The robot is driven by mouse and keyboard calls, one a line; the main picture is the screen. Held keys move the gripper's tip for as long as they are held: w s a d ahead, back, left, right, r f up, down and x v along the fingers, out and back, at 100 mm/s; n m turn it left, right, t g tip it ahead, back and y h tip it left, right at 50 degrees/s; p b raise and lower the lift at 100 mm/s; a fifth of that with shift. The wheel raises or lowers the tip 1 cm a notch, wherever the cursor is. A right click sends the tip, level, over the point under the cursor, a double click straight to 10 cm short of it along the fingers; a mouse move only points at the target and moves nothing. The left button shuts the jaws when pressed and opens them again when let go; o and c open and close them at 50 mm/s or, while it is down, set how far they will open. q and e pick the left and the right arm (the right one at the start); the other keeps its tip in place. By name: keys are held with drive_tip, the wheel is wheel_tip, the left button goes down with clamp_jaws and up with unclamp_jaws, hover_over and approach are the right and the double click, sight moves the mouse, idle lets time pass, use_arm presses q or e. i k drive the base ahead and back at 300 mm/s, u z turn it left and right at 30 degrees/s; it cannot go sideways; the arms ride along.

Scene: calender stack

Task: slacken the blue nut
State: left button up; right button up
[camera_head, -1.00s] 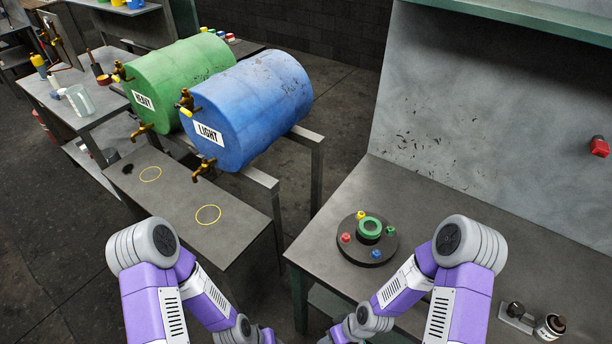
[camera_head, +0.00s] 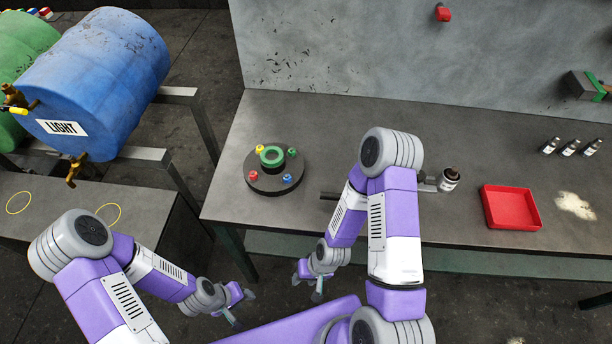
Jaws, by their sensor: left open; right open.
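The blue nut (camera_head: 287,178) is a small blue knob on the front right of a round dark flange (camera_head: 267,187) on the workbench. A red nut (camera_head: 253,175), a yellow nut (camera_head: 260,148) and a green nut (camera_head: 292,152) sit around the same flange. A green ring (camera_head: 271,157) stands at its centre. My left gripper (camera_head: 243,308) is open and empty, low in front of the bench. My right gripper (camera_head: 306,289) is open and empty, also low, below the bench's front edge. Neither gripper touches the flange or the nuts.
A blue barrel (camera_head: 100,75) marked LIGHT lies on a stand at left.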

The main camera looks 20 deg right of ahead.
sight(287, 181)
drive_tip(key=z, duration=2.75)
drive_tip(key=k, duration=1.25)
drive_tip(key=u, duration=1.35)
drive_tip(key=i, duration=0.5)
drive_tip(key=u, duration=0.05)
